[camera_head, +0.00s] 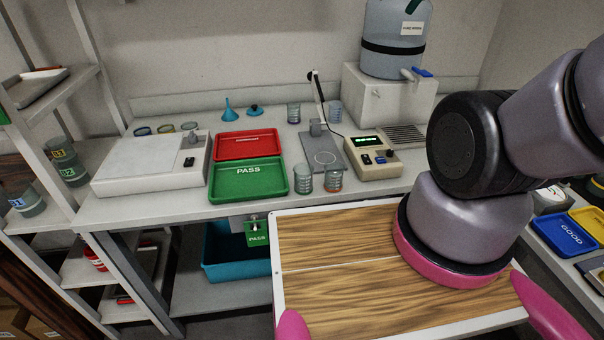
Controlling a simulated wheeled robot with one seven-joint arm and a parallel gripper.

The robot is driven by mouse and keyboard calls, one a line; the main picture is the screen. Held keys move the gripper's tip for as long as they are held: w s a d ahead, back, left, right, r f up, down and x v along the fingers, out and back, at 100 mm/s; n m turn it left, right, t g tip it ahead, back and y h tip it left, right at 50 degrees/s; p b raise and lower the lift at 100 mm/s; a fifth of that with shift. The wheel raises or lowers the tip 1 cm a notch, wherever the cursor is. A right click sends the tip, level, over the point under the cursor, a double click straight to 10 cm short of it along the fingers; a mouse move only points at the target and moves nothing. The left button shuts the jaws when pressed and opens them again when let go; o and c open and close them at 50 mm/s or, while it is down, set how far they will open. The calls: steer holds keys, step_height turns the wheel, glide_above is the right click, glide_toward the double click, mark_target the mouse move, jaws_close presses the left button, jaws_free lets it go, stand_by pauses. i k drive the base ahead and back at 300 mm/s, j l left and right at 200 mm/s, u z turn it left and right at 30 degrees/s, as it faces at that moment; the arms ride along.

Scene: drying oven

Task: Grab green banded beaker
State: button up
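Two clear beakers stand at the front bench edge: a left beaker (303,179) with a greyish-green tint and a right beaker (334,180) with an orange band. Two more stand behind, a back-left beaker (294,112) and a back-right beaker (335,111). Coloured rims, including a greenish rim (189,126), show behind the white box. At this size I cannot tell for sure which beaker has the green band.
A green PASS tray (247,196) and a red tray (250,145) lie beside the white box (150,175). A stand (322,150) and a control box (372,158) are close to the front beakers. Labelled jars (66,160) stand on the left shelf.

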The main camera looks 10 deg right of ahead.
mark_target(303, 172)
steer(key=j+z, duration=0.2)
steer(key=j, duration=0.2)
steer(key=k+j+z, duration=0.2)
steer(key=j, duration=0.2)
steer(key=j+z, duration=0.15)
steer(key=j, duration=0.25)
steer(key=k+j+z, duration=0.2)
steer(key=j, duration=0.15)
steer(key=j+z, duration=0.2)
steer(key=j, duration=0.2)
steer(key=k+j+z, duration=0.2)
steer(key=j, duration=0.1)
